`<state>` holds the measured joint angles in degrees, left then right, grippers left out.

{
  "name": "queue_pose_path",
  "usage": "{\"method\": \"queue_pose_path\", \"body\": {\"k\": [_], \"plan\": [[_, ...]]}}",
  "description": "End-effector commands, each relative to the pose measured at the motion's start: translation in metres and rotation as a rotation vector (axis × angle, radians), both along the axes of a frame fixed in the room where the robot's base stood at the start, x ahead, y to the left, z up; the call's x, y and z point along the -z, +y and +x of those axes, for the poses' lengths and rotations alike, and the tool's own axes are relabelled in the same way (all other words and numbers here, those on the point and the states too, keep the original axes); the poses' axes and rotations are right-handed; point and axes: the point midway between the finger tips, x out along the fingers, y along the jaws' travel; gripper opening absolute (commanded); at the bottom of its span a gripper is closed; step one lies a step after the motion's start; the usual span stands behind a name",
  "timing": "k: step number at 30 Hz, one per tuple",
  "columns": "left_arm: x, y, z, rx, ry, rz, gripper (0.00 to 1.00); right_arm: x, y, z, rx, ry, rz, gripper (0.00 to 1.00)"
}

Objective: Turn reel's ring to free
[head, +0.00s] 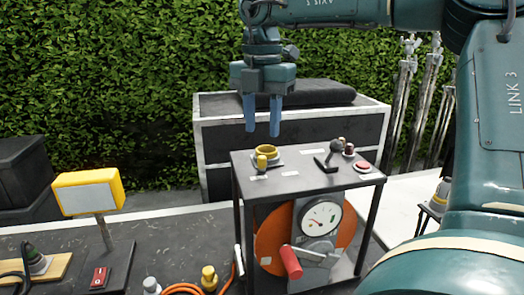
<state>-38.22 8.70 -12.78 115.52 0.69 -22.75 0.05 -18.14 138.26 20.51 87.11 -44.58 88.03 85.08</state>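The reel (268,240) is an orange disc under a dark table (225,160), with a round gauge (321,216) and a red-handled crank (290,262) on its front. The fingertips are clear of the ring. My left gripper is not in view.
A black lever (332,155) and a red button (363,166) are on the tabletop right of the ring. A grey cabinet (222,135) stands behind. A yellow lamp (88,192) stands at left, and metal stands (400,95) lean at right.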

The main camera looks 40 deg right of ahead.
Motion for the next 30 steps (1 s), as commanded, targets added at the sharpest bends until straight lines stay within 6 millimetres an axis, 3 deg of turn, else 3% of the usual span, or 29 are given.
{"method": "queue_pose_path", "body": {"k": [6, 12, 23, 30], "plan": [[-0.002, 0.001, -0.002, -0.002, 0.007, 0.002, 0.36, 0.042, 0.000, -0.001, -0.002, 0.003, 0.001, 0.37], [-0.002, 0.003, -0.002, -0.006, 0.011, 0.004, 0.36, 0.063, 0.000, 0.000, -0.001, 0.001, 0.000, 0.37], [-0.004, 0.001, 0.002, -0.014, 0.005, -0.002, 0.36, 0.068, 0.000, 0.000, 0.001, -0.001, -0.001, 0.37], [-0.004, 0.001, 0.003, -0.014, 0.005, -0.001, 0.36, 0.068, 0.000, 0.000, 0.000, -0.001, -0.001, 0.18]]}}
